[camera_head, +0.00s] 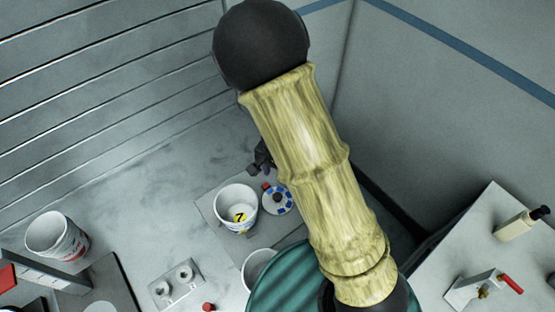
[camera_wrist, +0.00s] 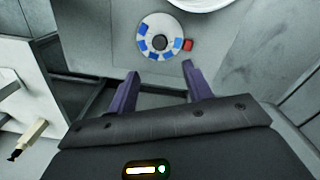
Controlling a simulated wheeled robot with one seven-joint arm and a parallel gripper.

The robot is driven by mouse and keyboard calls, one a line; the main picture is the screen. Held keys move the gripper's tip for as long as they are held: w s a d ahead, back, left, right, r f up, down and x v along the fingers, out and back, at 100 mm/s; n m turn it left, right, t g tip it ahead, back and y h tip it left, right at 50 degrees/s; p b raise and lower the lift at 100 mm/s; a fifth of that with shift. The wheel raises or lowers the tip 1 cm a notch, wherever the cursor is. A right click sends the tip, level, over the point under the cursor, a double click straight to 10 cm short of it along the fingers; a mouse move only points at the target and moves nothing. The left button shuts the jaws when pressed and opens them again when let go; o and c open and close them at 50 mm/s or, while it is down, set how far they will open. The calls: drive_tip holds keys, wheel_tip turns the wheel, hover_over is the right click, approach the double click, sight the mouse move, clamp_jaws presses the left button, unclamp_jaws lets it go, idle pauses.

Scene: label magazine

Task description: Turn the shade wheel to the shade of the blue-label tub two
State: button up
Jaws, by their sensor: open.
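The shade wheel (camera_head: 278,199) is a white disc with blue patches around a dark hub, and a small red block sits at its edge. It also shows in the wrist view (camera_wrist: 148,30), with the red block (camera_wrist: 188,44) at its right. A white tub (camera_head: 232,194) with a yellow numbered mark and some blue stands left of the wheel; the mark is too small to read surely. My gripper (camera_wrist: 161,82) is open and empty, its two purple fingers just below the wheel in the wrist view. My arm hides much of the head view.
A white tub with red markings (camera_head: 50,232) stands at the left. Another white tub (camera_head: 256,264) is partly hidden by my arm. A plate with two round knobs (camera_head: 176,282) lies between them. A side table (camera_head: 480,240) at the right holds a red-handled fixture (camera_head: 484,288) and a bottle (camera_head: 520,225).

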wheel_tip(320, 180, up, 5)
drive_tip(key=shift+r, duration=0.1)
idle(0.6)
drive_tip(key=s+d+r+n+t+b, duration=0.2)
drive_tip(key=s+d+n+b, duration=0.3)
drive_tip(key=d, duration=0.7)
drive_tip(key=shift+s+d+r+n+t, duration=0.2)
drive_tip(key=shift+s+r+n+t, duration=0.1)
drive_tip(key=shift+s+r+n, duration=0.35)
idle(0.6)
